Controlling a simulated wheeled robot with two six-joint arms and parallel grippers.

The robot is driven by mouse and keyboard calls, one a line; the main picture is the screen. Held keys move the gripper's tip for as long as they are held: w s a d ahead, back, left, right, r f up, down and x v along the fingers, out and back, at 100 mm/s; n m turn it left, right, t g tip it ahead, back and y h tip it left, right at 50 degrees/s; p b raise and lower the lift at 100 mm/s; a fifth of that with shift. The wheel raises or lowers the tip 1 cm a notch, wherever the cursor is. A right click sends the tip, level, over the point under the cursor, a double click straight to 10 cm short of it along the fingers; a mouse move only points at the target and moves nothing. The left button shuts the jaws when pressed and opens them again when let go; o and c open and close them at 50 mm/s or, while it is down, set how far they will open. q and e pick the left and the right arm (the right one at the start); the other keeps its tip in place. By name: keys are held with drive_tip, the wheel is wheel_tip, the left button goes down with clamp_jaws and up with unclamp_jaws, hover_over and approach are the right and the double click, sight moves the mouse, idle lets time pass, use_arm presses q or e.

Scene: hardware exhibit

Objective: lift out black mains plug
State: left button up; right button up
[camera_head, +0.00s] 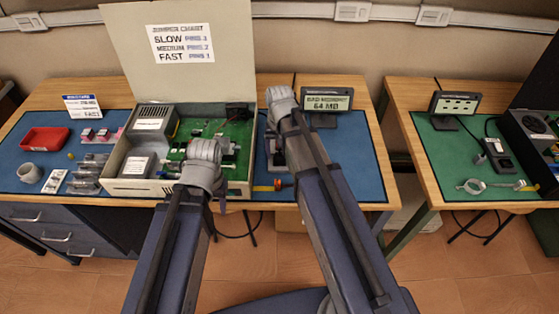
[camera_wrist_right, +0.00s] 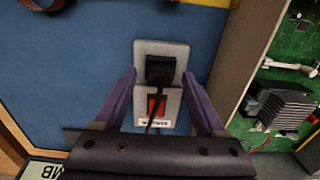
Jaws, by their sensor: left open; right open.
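The black mains plug (camera_wrist_right: 160,69) sits in the upper part of a pale socket plate (camera_wrist_right: 172,47) in the right wrist view. Its black cord runs down across a red switch (camera_wrist_right: 153,105) on the plate. My right gripper (camera_wrist_right: 158,78) is open, with one finger on each side of the plate and plug; I cannot tell whether they touch. In the head view my right arm largely hides this socket. My left gripper (camera_head: 210,190) is over the open computer case; its fingers are mostly hidden by its wrist.
The open case (camera_head: 125,186) with a green board stands left of the socket. A small display (camera_head: 327,101) stands behind it. A red tray (camera_head: 44,139) and small parts lie at the left. Another socket with a black plug (camera_head: 494,147) is on the right table.

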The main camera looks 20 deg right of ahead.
sight(280, 155)
drive_tip(key=shift+c, duration=0.2)
drive_tip(key=c, duration=1)
drive_tip(key=shift+c, duration=0.2)
wheel_tip(280, 155, up, 10)
drive_tip(key=p, duration=1)
